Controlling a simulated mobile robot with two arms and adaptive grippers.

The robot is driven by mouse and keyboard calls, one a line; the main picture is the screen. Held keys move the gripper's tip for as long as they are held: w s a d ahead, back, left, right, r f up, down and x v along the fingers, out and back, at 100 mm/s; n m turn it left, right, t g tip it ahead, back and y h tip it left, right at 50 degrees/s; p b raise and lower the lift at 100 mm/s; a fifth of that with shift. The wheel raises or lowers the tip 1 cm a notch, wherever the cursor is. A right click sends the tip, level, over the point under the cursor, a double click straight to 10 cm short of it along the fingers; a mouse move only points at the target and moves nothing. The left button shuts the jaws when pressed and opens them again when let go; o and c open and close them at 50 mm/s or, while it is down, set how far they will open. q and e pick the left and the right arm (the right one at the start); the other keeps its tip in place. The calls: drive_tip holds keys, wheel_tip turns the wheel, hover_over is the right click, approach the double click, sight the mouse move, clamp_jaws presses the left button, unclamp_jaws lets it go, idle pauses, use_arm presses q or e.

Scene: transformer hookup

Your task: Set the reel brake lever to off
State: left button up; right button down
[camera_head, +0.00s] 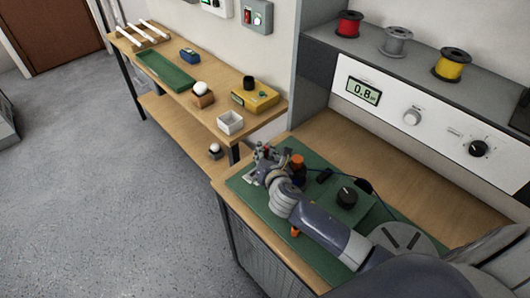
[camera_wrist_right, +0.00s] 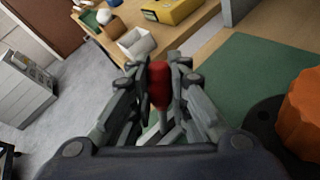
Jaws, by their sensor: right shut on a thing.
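My right gripper (camera_head: 262,163) is over the left part of the green mat (camera_head: 236,183) on the near bench. In the right wrist view, my right gripper (camera_wrist_right: 160,78) is shut on a red handle (camera_wrist_right: 158,86), which looks like the grip of the reel brake lever. My left gripper is not in view.
An orange-topped part (camera_head: 297,161) stands just right of my right gripper, close to it. A black knob (camera_head: 347,196) is further right. A white open box (camera_head: 230,122) and a yellow device (camera_head: 255,97) sit on the far bench.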

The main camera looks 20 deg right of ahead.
drive_tip(key=shift+s+a+r+n+t+h+b, duration=0.1)
drive_tip(key=shift+s+a+n+t+h+b, duration=0.15)
drive_tip(key=shift+a+n+t+h+b, duration=0.55)
drive_tip(key=shift+s+a+r+n+t+h+b, duration=0.1)
drive_tip(key=shift+s+a+n+t+h+b, duration=0.1)
drive_tip(key=shift+a+n+t+b, duration=0.3)
drive_tip(key=shift+s+a+n+t+h+b, duration=0.15)
drive_tip(key=shift+a+n+b, duration=0.3)
drive_tip(key=shift+n, duration=0.45)
drive_tip(key=shift+a, duration=0.15)
